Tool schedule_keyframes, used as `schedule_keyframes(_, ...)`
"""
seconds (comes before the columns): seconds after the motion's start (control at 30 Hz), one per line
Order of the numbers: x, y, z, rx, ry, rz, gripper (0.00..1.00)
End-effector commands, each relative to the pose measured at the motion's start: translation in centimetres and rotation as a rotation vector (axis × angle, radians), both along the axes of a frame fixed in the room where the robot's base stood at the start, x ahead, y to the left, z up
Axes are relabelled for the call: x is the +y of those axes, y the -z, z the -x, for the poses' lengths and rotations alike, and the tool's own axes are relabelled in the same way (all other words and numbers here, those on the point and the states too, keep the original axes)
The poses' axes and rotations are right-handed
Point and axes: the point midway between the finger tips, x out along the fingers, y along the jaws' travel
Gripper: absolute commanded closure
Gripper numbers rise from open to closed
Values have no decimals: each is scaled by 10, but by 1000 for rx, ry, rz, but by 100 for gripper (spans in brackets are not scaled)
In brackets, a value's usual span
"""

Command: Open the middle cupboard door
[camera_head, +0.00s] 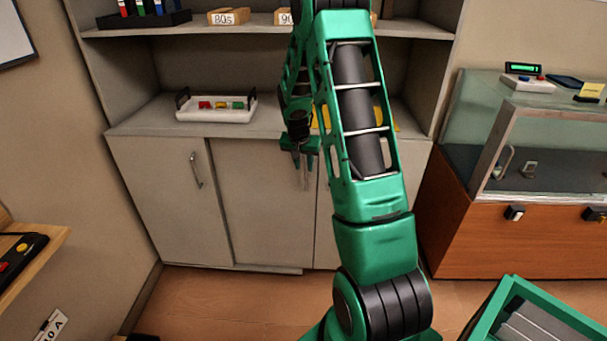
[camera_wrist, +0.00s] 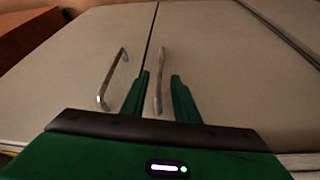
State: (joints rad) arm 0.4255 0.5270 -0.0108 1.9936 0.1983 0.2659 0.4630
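The middle cupboard door (camera_head: 262,215) is a pale grey panel between the left door and the right door. Its upright metal handle (camera_head: 305,176) is near its right edge, just below my gripper (camera_head: 304,148). In the wrist view, my gripper (camera_wrist: 161,76) has its two green fingers apart, pointing at the door front. The middle door's handle (camera_wrist: 158,82) shows between the fingers, with space visible on both sides; contact cannot be told. A thin dark seam (camera_wrist: 153,30) runs beside the handle. The door looks closed or nearly so.
The left door (camera_head: 165,195) has its own handle (camera_head: 196,170). The right door's handle (camera_wrist: 113,80) is close to my fingers in the wrist view. A white tray (camera_head: 215,115) sits on the counter. A glass display case (camera_head: 530,150) stands to the right.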

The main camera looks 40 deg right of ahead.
Motion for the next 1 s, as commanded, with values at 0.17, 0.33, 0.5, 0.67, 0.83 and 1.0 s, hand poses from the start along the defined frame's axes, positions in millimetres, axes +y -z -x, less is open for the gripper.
schedule_keyframes(0.17,-9,28,-6,2,0,-1,72)
schedule_keyframes(0.33,-15,43,-10,1,0,-1,72)
schedule_keyframes(0.5,-17,49,-11,0,0,0,72)
schedule_keyframes(0.67,-17,49,-11,-1,0,1,72)
schedule_keyframes(0.83,-17,49,-11,0,0,0,94)
schedule_keyframes(1.0,-17,49,-12,0,0,0,100)
